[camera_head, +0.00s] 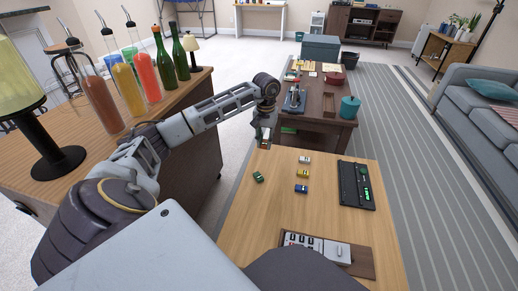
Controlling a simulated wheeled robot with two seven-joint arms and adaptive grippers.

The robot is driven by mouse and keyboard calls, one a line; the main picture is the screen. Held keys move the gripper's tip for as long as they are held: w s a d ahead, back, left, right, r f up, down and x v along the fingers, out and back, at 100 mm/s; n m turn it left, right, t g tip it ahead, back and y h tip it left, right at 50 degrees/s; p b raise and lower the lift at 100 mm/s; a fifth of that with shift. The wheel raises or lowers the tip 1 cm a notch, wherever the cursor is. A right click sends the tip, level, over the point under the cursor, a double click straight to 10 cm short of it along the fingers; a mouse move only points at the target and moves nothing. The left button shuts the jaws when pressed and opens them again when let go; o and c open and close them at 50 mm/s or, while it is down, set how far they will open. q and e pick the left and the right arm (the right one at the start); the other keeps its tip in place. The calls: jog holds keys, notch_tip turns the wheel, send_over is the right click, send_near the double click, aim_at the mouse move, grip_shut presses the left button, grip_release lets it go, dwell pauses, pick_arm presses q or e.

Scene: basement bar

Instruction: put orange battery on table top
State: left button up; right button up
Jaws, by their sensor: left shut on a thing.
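My left gripper (264,138) hangs at the far left corner of the light wooden table (280,215). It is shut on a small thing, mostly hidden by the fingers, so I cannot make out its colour. Several small battery-like blocks lie on the table top: a white one (304,160), a yellow one (303,174), a blue one (301,188) and a green one (258,177). I cannot pick out an orange battery for sure. My right gripper is not in view.
A black device with green lights (357,186) lies at the table's right. A tray with switches (325,253) is at the near edge. A dark cluttered table (335,134) stands beyond. A bar counter with bottles (160,115) is left.

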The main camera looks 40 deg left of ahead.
pick_arm(q)
jog(key=shift+a+r, duration=0.15)
jog(key=shift+a, duration=0.2)
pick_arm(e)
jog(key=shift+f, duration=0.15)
pick_arm(q)
jog(key=b, duration=0.2)
send_over(263, 163)
notch_tip(263, 163, down, 6)
jog(key=shift+r, duration=0.25)
jog(key=shift+f, duration=0.4)
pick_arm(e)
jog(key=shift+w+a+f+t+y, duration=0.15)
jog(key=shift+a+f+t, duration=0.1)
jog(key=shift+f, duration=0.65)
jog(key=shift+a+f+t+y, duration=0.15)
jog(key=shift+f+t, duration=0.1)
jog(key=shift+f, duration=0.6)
pick_arm(q)
jog(key=shift+f+b, duration=0.9)
jog(key=shift+f, duration=0.95)
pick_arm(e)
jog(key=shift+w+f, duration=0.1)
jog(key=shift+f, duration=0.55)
pick_arm(q)
jog(key=shift+f, duration=0.1)
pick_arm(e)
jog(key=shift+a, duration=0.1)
pick_arm(q)
jog(key=o, duration=1)
